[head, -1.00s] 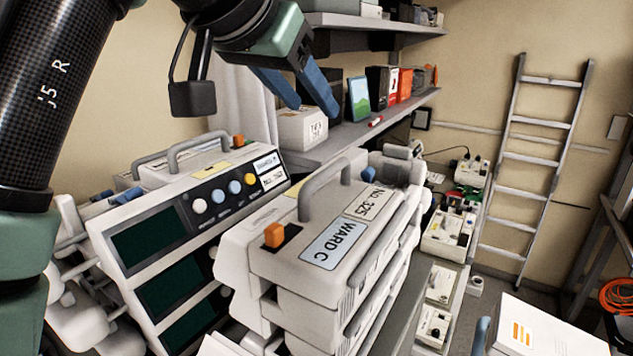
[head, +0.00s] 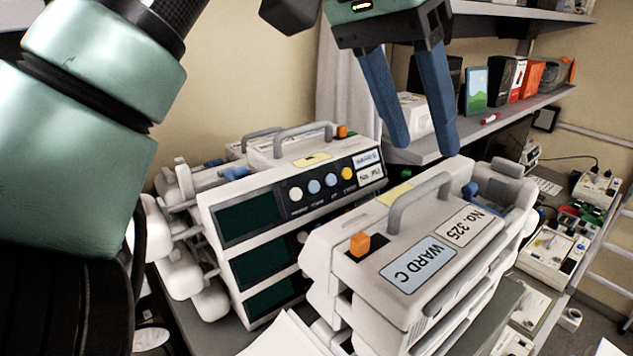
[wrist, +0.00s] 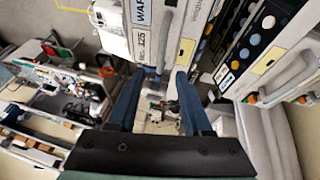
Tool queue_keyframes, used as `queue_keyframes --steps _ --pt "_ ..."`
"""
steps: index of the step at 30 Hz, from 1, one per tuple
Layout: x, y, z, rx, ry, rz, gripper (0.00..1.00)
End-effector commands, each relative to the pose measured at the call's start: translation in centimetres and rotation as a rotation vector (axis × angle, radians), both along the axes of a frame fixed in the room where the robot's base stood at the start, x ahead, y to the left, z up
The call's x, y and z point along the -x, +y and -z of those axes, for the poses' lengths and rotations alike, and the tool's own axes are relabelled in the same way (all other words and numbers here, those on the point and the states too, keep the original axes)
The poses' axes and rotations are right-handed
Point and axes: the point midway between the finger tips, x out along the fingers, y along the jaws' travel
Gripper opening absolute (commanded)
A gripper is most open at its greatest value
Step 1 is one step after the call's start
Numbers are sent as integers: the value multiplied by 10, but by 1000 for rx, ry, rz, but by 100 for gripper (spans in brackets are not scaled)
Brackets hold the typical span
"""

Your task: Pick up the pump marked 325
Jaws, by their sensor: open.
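The pump marked No. 325 (head: 462,253) is white, with a grey arched handle (head: 402,200), a blue WARD C label and an orange knob. It lies on top of a stack of similar pumps in the head view. My gripper (head: 425,148) is open and empty, its two blue fingers pointing down above and just behind the handle, apart from it. In the wrist view the pump (wrist: 148,28) shows at the top, partly cut off, beyond the fingertips of my gripper (wrist: 158,75).
A second pump stack (head: 262,215) with dark screens and coloured buttons stands close on the left. A grey shelf (head: 430,150) with boxes and a picture frame runs behind. More devices (head: 560,245) sit on a bench at the right.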

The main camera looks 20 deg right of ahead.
Motion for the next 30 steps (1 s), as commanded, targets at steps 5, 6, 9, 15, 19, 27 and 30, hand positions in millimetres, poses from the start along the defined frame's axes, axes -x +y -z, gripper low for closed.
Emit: queue_keyframes --steps 5,6,9,15,19,27,30 --pt "0 -5 8 -1 0 -1 50" --pt "-1 -8 10 -1 0 -1 50" --pt "-1 -15 21 -2 2 -1 50" --pt "-1 -26 45 1 -2 -3 50" --pt "-1 -29 50 2 -2 -3 50" --pt "-1 -29 50 2 -2 -3 28" --pt "-1 -28 50 2 -2 -3 10"
